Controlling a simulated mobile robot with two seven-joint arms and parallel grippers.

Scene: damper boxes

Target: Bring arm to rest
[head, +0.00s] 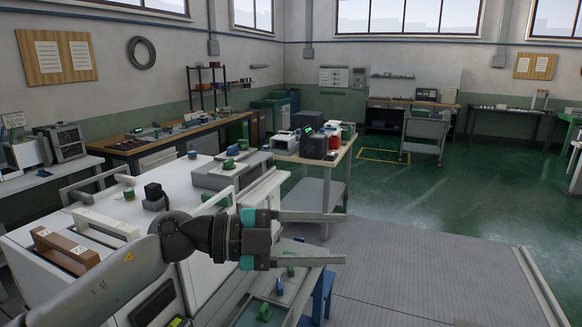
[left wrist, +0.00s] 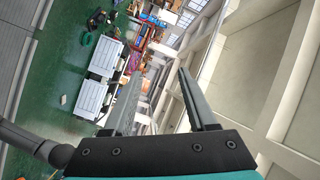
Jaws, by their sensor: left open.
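My left gripper (head: 312,238) reaches in from the lower left in the head view, over the right side of the white workbench units. Its two long grey fingers are spread apart, point to the right and hold nothing. In the left wrist view the two fingers (left wrist: 165,95) also stand apart, with only the distant room behind them. The forearm crosses in front of part of the white units. My right gripper is not in view.
White units (head: 60,265) with brown and white handles (head: 65,245) stand below the left arm. A tray (head: 250,312) with green parts lies under the gripper. A table (head: 345,160) with boxes stands beyond. Grey floor (head: 430,265) at right is clear.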

